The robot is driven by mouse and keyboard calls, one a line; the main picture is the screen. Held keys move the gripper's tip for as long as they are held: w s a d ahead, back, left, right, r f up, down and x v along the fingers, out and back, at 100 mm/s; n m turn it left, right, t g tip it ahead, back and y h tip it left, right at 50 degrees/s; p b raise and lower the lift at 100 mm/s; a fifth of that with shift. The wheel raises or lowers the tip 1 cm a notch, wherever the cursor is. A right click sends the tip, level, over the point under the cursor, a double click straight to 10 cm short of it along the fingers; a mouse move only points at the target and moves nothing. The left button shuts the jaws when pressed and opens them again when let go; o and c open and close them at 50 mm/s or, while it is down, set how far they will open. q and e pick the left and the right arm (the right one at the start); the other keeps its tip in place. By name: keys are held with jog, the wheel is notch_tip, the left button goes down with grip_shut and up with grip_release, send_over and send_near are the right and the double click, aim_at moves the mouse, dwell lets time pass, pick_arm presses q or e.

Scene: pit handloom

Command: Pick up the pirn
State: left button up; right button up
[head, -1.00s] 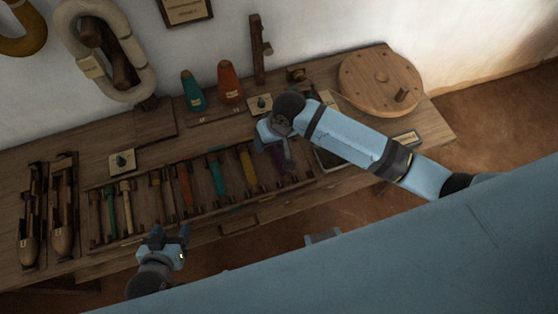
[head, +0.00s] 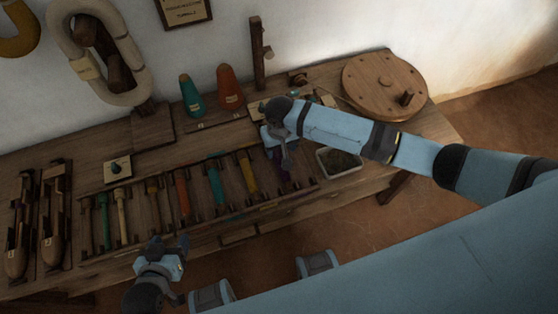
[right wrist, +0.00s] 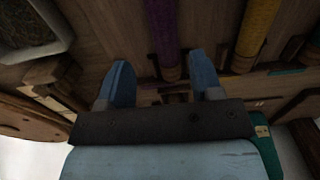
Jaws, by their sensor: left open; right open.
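Several pirns in different colours lie side by side in a wooden rack on the bench, among them a red pirn (head: 183,191), a teal pirn (head: 215,183) and a yellow pirn (head: 247,172). My right gripper (head: 286,158) is over the rack's right end and partly hides the purple pirn there. In the right wrist view its two fingers (right wrist: 163,82) are apart, with the purple pirn (right wrist: 162,28) lined up between them and nothing visibly gripped. The yellow pirn (right wrist: 254,35) is to the right there. My left gripper (head: 166,248) is open and empty at the bench's front edge.
A tray of dark material (head: 340,160) sits right of the rack, with a round wooden disc (head: 383,82) behind it. Teal (head: 191,95) and orange (head: 230,86) cones stand behind the rack. Shuttles (head: 52,233) lie at the left.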

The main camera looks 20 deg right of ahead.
aim_at(279, 159)
jog(key=f, duration=0.2)
jog(key=s+f, duration=0.1)
jog(key=f, duration=0.1)
jog(key=shift+a+b, duration=0.35)
jog(key=shift+f, duration=0.5)
jog(key=c, duration=1)
jog(key=shift+r, duration=0.1)
